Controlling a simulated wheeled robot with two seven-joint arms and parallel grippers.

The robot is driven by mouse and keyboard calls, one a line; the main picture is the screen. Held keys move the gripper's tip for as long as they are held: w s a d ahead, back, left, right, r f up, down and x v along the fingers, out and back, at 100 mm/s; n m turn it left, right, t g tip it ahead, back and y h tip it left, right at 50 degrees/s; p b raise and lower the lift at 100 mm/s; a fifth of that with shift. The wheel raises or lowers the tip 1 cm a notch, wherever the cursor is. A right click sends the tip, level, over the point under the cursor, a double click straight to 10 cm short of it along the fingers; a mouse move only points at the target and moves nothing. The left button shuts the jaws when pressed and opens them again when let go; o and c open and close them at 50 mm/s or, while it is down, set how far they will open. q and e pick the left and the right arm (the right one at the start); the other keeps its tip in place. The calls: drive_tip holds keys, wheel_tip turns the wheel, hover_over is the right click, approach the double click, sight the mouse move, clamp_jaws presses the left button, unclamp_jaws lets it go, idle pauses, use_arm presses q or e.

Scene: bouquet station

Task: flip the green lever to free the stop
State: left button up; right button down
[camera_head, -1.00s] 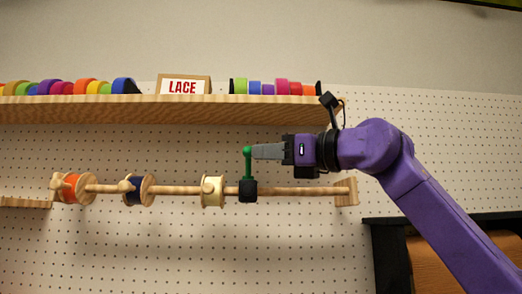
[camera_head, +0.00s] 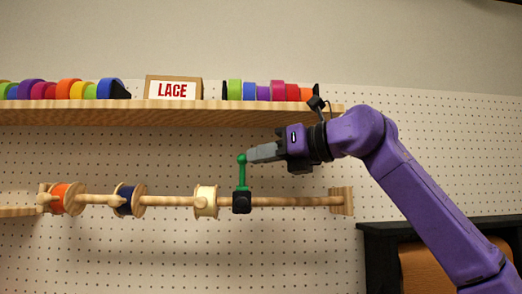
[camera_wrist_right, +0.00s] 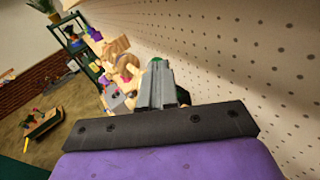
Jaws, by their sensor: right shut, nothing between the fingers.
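The green lever (camera_head: 242,172) stands upright on a black stop block (camera_head: 242,202) that sits on the wooden rod (camera_head: 290,201). My right gripper (camera_head: 250,155) is shut and empty, its fingertips at the right side of the lever's round top. I cannot tell whether they touch it. In the right wrist view, the shut fingers (camera_wrist_right: 160,85) hide most of the lever, and only a bit of its green top (camera_wrist_right: 156,60) shows past the tips. My left gripper is not in view.
Cream (camera_head: 206,201), navy (camera_head: 128,199) and orange (camera_head: 62,198) spools hang on the rod left of the block. A wooden shelf (camera_head: 180,113) with ribbon rolls and a LACE sign (camera_head: 174,89) runs above. A pegboard (camera_head: 150,240) lies behind. A dark-framed cabinet (camera_head: 380,260) stands lower right.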

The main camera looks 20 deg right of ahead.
idle(0.6)
drive_tip(key=b+v, duration=0.2)
drive_tip(key=v, duration=1.2)
drive_tip(key=shift+r, duration=0.25)
